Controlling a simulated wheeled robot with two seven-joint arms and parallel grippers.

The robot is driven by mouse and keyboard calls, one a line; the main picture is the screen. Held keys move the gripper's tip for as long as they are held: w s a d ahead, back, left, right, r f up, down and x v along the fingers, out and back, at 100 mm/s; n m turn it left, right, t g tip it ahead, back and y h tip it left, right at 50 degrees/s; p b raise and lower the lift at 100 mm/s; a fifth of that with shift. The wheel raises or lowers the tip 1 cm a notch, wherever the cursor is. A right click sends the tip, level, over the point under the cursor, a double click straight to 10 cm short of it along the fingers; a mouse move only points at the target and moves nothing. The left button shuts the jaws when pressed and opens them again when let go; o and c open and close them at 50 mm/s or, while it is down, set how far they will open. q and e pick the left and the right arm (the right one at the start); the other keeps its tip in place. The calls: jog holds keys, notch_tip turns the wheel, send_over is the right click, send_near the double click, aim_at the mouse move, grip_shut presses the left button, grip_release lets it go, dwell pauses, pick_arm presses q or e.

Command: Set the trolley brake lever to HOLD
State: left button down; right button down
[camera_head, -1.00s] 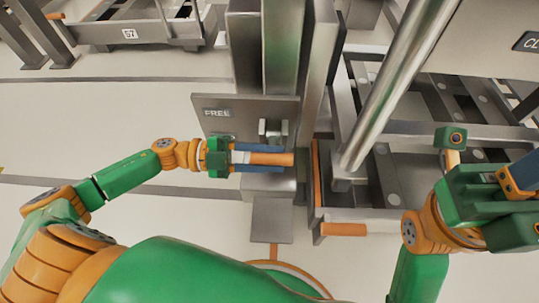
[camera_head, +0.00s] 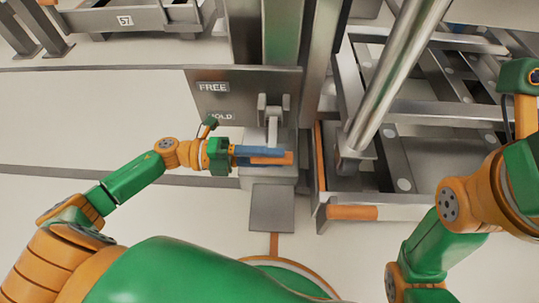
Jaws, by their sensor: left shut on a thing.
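The grey brake plate (camera_head: 245,84) stands upright on the trolley's column, with a FREE label (camera_head: 213,87) above a HOLD label (camera_head: 219,116). The HOLD label is partly hidden by my left wrist. The brake lever (camera_head: 273,128) comes down from a grey bracket to an orange grip (camera_head: 273,160), which sits lower than the HOLD label. My left gripper (camera_head: 264,152) is shut on that grip, its blue fingers covering part of it. Whether the lever is seated at its end stop cannot be seen. My right arm is at the right edge, its fingers out of the picture.
A shiny slanted metal bar (camera_head: 394,80) and a grey frame with rollers (camera_head: 398,150) stand to the right. A grey pedal-like plate (camera_head: 273,208) lies below the lever. Pale floor is clear at the left.

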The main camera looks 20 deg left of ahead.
pick_arm(q)
jog(key=shift+w+a+f+m+b, duration=0.15)
jog(key=shift+f+m+b, duration=0.15)
jog(key=shift+f+m, duration=0.25)
jog(key=shift+w+f, duration=0.15)
jog(key=shift+f, duration=0.2)
jog(key=shift+w, duration=0.1)
jog(key=c, duration=0.6)
grip_release()
jog(key=shift+f, duration=0.1)
